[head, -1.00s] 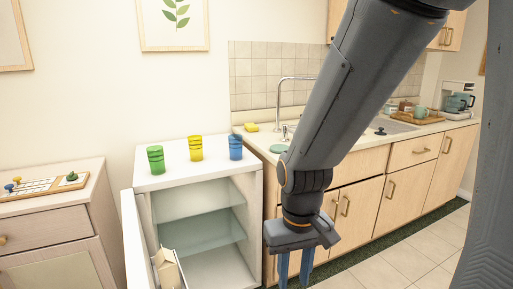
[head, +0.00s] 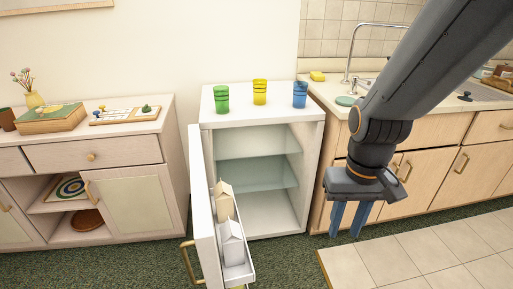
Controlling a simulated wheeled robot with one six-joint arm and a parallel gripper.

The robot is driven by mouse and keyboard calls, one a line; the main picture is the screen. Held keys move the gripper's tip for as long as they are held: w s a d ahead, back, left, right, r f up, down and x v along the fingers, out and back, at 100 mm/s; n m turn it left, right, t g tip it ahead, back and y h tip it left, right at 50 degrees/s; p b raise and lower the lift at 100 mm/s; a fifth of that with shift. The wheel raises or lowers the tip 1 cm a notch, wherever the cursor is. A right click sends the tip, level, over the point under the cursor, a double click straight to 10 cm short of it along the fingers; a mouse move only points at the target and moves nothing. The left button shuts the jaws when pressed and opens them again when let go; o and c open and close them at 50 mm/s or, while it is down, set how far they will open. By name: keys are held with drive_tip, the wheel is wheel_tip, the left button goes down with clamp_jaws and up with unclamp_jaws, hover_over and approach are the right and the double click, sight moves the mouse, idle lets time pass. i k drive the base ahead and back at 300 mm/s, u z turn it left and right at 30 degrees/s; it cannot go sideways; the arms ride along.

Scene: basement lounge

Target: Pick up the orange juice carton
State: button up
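A small white fridge (head: 310,160) stands with its door (head: 202,225) swung open toward me. Two gabled cartons stand in the door shelf (head: 248,272): a cream carton (head: 223,200) behind and a whiter carton (head: 232,243) nearer. No label is readable, so I cannot tell which one is the orange juice carton. A yellow-green bit of something shows at the bottom picture edge below the shelf. My gripper (head: 345,234) points down, right of the fridge and apart from the cartons. Its two blue fingers are spread with nothing between them.
Green (head: 222,99), yellow (head: 260,92) and blue (head: 300,94) cups stand on the fridge. A cabinet (head: 95,160) is left of the door, with a door handle (head: 190,262) sticking out near it. Kitchen counters (head: 440,130) are at right.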

sight(223, 198)
drive_tip(key=z, duration=1.3)
drive_tip(key=i, duration=1.75)
drive_tip(key=u, duration=2.35)
